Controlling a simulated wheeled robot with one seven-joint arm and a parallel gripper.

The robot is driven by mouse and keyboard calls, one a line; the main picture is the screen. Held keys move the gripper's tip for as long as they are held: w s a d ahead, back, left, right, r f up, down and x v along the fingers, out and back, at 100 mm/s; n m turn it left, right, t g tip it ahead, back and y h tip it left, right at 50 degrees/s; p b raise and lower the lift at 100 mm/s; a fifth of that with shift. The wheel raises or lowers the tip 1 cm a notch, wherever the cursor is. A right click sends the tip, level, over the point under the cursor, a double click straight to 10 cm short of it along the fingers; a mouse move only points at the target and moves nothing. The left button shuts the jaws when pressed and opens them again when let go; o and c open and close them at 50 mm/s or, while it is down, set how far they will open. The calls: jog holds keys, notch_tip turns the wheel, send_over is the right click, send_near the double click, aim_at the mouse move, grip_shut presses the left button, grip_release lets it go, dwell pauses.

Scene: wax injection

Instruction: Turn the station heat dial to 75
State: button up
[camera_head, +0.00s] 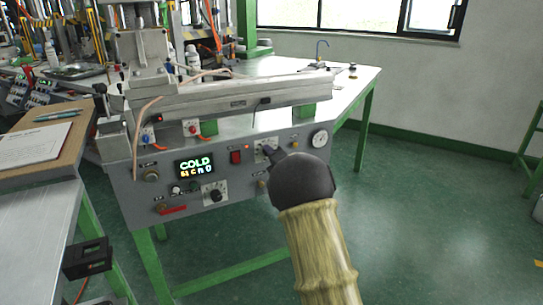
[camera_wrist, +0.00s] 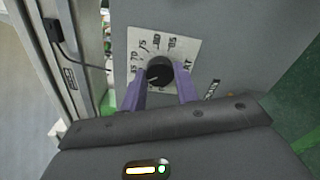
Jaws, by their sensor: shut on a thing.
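The heat dial (camera_wrist: 159,70) is a black knob on a white scale plate (camera_wrist: 187,38) in the wrist view. The scale shows numbers including 70, 75, 80 and 85. A pale pointer mark on the knob seems to point to the lower left, away from 75. My gripper (camera_wrist: 161,82) has its two purple fingers shut on the knob from either side. In the head view, my gripper (camera_head: 269,151) reaches the plate on the grey station front (camera_head: 240,170), and my dark wrist hides part of the panel. The station display (camera_head: 196,166) reads COLD, with smaller characters below.
A second dial (camera_head: 214,193) sits lower left on the panel. A red switch (camera_head: 235,157) is left of my gripper, and a round gauge (camera_head: 320,138) is to its right. A wooden board (camera_head: 65,160) lies on the left table.

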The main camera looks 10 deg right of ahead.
jog(key=shift+f+m+p, duration=0.1)
jog(key=shift+m+p, duration=1.75)
jog(key=shift+m, duration=5.95)
jog(key=o, duration=1)
jog(key=shift+c, duration=0.2)
jog(key=shift+s, duration=0.1)
